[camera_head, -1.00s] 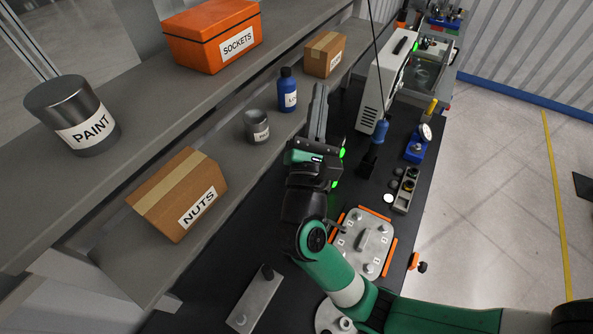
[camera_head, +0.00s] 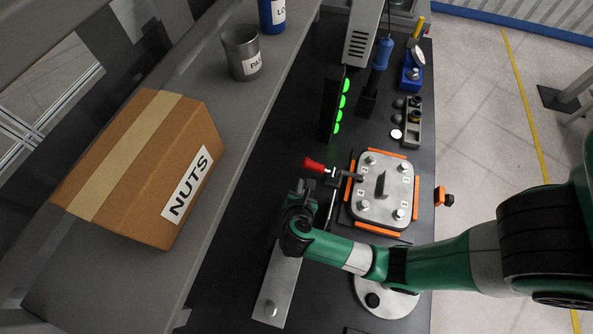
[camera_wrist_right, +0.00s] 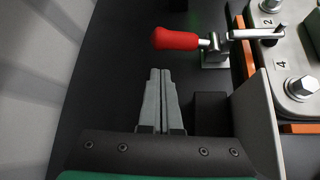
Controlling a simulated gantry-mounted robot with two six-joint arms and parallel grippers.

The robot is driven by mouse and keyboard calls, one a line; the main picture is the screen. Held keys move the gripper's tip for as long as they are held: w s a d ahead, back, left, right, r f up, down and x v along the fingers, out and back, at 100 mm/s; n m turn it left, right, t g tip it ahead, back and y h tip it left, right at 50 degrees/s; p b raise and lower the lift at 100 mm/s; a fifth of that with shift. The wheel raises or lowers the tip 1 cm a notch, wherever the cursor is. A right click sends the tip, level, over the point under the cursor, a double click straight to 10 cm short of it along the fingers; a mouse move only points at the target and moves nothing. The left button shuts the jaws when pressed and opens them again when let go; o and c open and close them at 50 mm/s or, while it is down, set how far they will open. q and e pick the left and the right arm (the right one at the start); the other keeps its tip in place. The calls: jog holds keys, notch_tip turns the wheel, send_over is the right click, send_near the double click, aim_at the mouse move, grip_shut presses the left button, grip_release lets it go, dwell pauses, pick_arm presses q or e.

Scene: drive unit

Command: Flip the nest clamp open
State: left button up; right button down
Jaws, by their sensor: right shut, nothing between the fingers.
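The nest clamp has a red handle (camera_head: 314,165) that points left, away from the nest. In the right wrist view the red handle (camera_wrist_right: 176,39) lies roughly level, and the clamp's metal arm (camera_wrist_right: 256,33) reaches right over the plate's edge. The grey plate (camera_head: 371,208) sits in the nest between orange edge pieces. My right gripper (camera_head: 303,186) is just below the handle in the head view. Its fingers (camera_wrist_right: 160,72) are shut and empty in the wrist view, apart from the handle and pointing towards it. My left gripper is out of view.
A shelf with a NUTS box (camera_head: 150,165) and a grey can (camera_head: 241,53) runs along the left. A black post with green lights (camera_head: 337,105) stands beyond the clamp. A metal plate (camera_head: 279,277) lies near my right wrist. A grey upright wall (camera_wrist_right: 254,120) stands right of the fingers.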

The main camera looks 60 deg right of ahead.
aim_at(318, 167)
jog(key=shift+s, duration=0.15)
jog(key=b+x, duration=0.2)
jog(key=x, duration=0.7)
jog(key=shift+d+f, duration=0.25)
jog(key=shift+d, duration=0.15)
